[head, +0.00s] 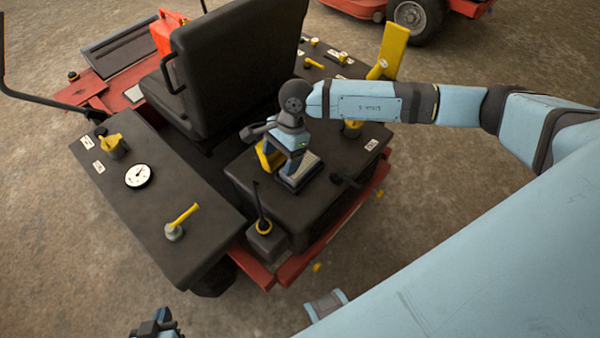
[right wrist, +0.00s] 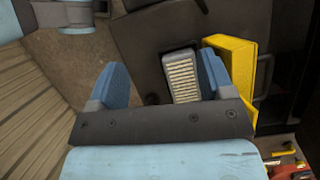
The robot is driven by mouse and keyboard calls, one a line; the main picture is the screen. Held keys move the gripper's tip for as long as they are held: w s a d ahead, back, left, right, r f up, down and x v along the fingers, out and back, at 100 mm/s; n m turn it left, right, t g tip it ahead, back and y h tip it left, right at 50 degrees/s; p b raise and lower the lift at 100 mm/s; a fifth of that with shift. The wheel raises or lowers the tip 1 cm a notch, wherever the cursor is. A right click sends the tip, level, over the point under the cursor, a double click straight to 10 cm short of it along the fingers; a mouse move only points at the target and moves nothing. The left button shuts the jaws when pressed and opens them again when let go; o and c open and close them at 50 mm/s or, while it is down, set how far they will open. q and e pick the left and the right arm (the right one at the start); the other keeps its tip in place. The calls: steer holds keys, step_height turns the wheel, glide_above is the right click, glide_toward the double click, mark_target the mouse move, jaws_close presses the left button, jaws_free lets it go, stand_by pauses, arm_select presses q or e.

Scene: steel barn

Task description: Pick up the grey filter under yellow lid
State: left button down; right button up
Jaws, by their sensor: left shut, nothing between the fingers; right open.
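The grey filter (right wrist: 181,78) is a box with pale slats in a dark recess on the machine's black body. In the right wrist view it lies between the fingertips, nearer the right-hand finger. In the head view the filter (head: 303,172) is partly covered by my gripper. The yellow lid (right wrist: 238,65) stands raised beside it; it also shows in the head view (head: 266,158). My right gripper (right wrist: 160,82) is open above the filter, and contact cannot be told. My left gripper (head: 157,322) is shut and empty at the bottom edge, away from the machine, partly cut off.
A black seat (head: 235,65) stands close behind the right gripper. A lever (head: 262,215) with a yellow ring rises in front of the filter. The left console (head: 150,200) carries a gauge and yellow handles. A yellow upright plate (head: 391,48) stands beyond my right arm.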

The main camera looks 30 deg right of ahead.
steer(key=w+d+n+t+h, duration=0.1)
steer(key=w+d+h, duration=0.3)
steer(key=d, duration=0.4)
step_height(320, 180, down, 8)
steer(key=shift+d+r, duration=0.1)
steer(key=shift+d, duration=0.05)
steer(key=shift+a+f, duration=0.2)
steer(key=shift+f, duration=1.15)
steer(key=shift+a+f, duration=0.2)
steer(key=shift+f, duration=1.15)
steer(key=c, duration=0.6)
